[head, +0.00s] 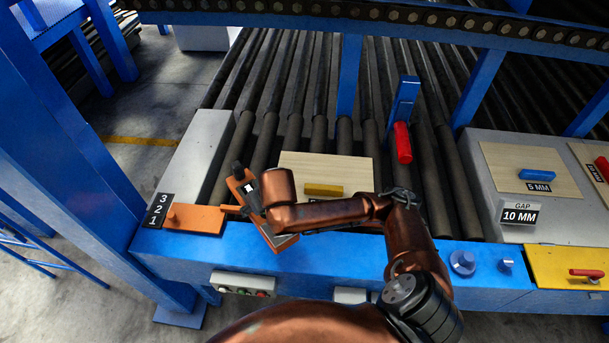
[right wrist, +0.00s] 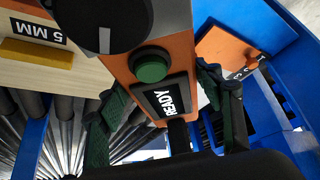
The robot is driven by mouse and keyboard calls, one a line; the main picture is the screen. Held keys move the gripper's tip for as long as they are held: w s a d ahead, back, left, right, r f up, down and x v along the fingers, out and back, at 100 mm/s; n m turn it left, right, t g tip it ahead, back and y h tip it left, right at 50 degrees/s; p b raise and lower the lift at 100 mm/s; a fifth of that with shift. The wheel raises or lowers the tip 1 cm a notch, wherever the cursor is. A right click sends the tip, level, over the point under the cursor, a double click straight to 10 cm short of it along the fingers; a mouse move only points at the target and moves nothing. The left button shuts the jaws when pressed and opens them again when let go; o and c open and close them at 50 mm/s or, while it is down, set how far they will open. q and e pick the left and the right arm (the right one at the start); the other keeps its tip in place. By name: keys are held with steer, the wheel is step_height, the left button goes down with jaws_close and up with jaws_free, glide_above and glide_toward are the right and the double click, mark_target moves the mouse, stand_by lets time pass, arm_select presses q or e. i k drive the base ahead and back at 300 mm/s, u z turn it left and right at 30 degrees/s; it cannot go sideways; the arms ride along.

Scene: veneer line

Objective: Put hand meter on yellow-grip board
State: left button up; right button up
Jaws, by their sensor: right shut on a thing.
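The hand meter (head: 243,187) is an orange block with a black knob end and a dark display. My right gripper (head: 257,194) is shut on it, above the blue front rail and left of the yellow-grip board. In the right wrist view, the green fingers (right wrist: 163,92) sit on both sides of the orange hand meter (right wrist: 135,66), with its green button and READY display facing the camera. The yellow-grip board (head: 345,163) is pale wood with a yellow grip (head: 323,190) on the rollers, partly behind my right arm. The board also shows in the wrist view (right wrist: 75,75). My left gripper is out of view.
An orange plate (head: 195,219) lies beside a 3-2-1 label at left. A red handle (head: 402,143) stands on a blue post behind. A blue-grip board (head: 530,160) lies on the grey box (head: 487,190) at right, with a GAP 10 MM sign (head: 518,214).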

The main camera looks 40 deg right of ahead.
mark_target(325, 169)
steer(key=u, duration=2.75)
steer(key=k, duration=1.1)
steer(key=z, duration=2.05)
